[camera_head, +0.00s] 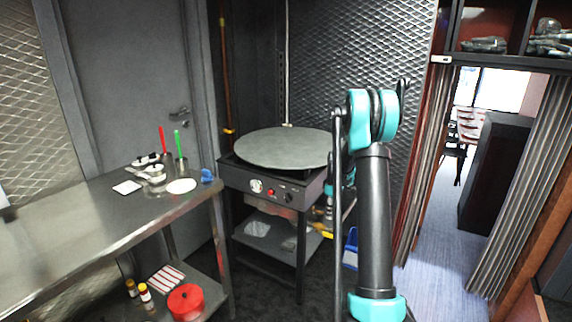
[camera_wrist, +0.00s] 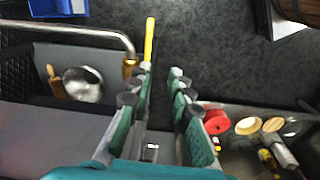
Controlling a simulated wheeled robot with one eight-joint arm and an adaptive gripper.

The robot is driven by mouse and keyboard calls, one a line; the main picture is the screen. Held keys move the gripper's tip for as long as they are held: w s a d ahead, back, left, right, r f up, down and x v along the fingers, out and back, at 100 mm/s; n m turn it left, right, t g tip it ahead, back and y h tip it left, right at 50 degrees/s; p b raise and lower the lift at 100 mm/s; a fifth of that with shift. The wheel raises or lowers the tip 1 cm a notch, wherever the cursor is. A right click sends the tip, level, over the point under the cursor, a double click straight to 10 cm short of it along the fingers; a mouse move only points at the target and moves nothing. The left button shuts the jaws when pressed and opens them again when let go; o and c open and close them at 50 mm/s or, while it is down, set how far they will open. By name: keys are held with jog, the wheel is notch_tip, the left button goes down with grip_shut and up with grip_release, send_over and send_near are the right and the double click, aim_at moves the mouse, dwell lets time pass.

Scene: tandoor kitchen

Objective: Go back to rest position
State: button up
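My gripper (camera_wrist: 161,72) shows in the wrist view with its two green-padded fingers apart and nothing between them. It points down over the dark floor (camera_wrist: 215,45). In the head view my teal and black arm stands upright right of centre, in front of the round griddle's right edge. The gripper itself is not clearly seen there; the arm hides that area.
A round griddle (camera_head: 285,147) tops a black stand left of my arm. A steel table (camera_head: 90,225) at left holds utensils; a red container (camera_head: 186,302) sits on its lower shelf. A blue crate (camera_head: 351,250) is low behind my arm. A curtained doorway opens at right.

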jog(key=s+a+r+m+t, duration=0.1)
jog(key=s+a+r+m, duration=0.25)
jog(key=s+r, duration=0.5)
jog(key=s+a+m+t, duration=0.1)
jog(key=s+a+m, duration=0.2)
jog(key=s, duration=1.2)
jog(key=s+a+f+m+t, duration=0.1)
jog(key=s+a+m, duration=0.2)
jog(key=s, duration=1.2)
jog(key=shift+s+f+t, duration=0.2)
jog(key=shift+s+t, duration=0.05)
jog(key=shift+t, duration=0.05)
jog(key=shift+a, duration=0.1)
